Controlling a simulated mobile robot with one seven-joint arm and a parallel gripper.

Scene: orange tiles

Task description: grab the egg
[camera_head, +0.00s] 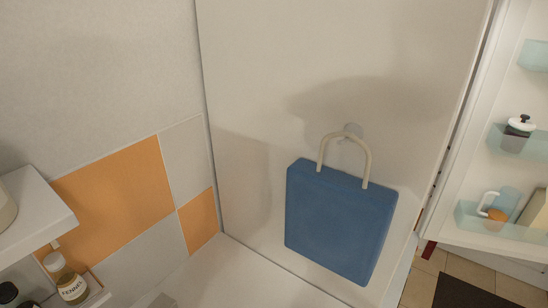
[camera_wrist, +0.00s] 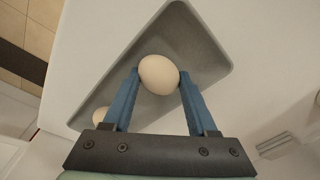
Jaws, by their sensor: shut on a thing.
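A pale cream egg (camera_wrist: 159,74) shows in the wrist view, between the two blue fingertips of my gripper (camera_wrist: 158,80). The fingers touch it on both sides, so my gripper is shut on it. The egg is over a triangular grey recess (camera_wrist: 190,40) in a white surface. A second pale egg (camera_wrist: 101,115) lies lower left, partly hidden behind the left finger. Neither egg nor my gripper shows in the head view.
The head view shows a blue bag (camera_head: 340,222) hanging on a white panel. Shelves (camera_head: 515,140) with containers stand at the right. A fennel jar (camera_head: 68,282) stands at the lower left.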

